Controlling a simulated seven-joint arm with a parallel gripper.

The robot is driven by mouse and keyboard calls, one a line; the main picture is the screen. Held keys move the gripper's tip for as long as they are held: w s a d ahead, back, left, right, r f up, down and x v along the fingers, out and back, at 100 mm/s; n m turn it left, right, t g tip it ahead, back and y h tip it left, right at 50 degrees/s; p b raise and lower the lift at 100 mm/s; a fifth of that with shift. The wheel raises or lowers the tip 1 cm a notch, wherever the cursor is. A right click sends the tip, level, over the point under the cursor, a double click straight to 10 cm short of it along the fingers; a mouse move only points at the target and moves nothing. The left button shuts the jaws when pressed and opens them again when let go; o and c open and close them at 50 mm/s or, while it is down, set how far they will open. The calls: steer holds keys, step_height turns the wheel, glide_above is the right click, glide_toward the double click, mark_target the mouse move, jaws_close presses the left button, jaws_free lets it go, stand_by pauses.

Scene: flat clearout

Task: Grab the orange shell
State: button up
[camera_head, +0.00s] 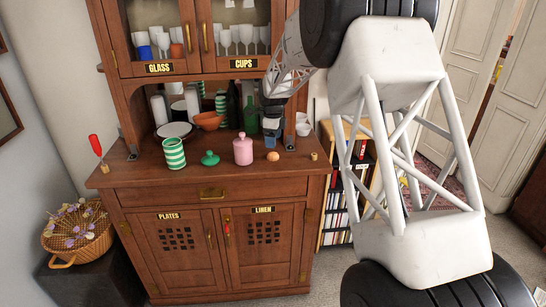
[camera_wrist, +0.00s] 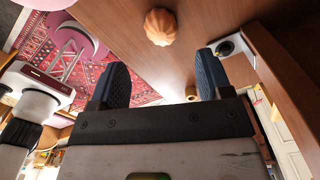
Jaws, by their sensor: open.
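The orange shell (camera_head: 273,156) is a small, rounded orange thing on the cabinet's counter, just right of the pink lidded jar (camera_head: 243,149). In the wrist view the shell (camera_wrist: 160,27) looks round and ridged, and lies beyond my fingertips, between their lines. My gripper (camera_head: 272,127) is above the back of the counter, behind the shell in the head view. In the wrist view my gripper (camera_wrist: 162,72) has its two dark fingers wide apart, with nothing held between them. The shell is apart from both fingers.
On the counter (camera_head: 222,168) stand a green-striped cup (camera_head: 174,153), a green lid-like piece (camera_head: 210,158), an orange bowl (camera_head: 208,121), a green bottle (camera_head: 251,116) and a small cork-like piece (camera_head: 314,156). The counter in front of the shell is clear.

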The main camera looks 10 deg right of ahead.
mark_target(273, 153)
steer(key=shift+f, duration=0.85)
steer(key=shift+f, duration=0.1)
steer(key=shift+w+f, duration=0.1)
steer(key=shift+f, duration=2.45)
steer(key=c, duration=1)
steer(key=shift+r, duration=0.75)
step_height(273, 153, up, 2)
steer(key=shift+r, duration=0.1)
steer(key=s, duration=0.5)
steer(key=s+r, duration=0.1)
steer(key=s, duration=0.4)
steer(key=s+d, duration=0.1)
steer(key=s, duration=0.5)
steer(key=shift+d+r, duration=0.1)
steer(key=shift+r, duration=0.05)
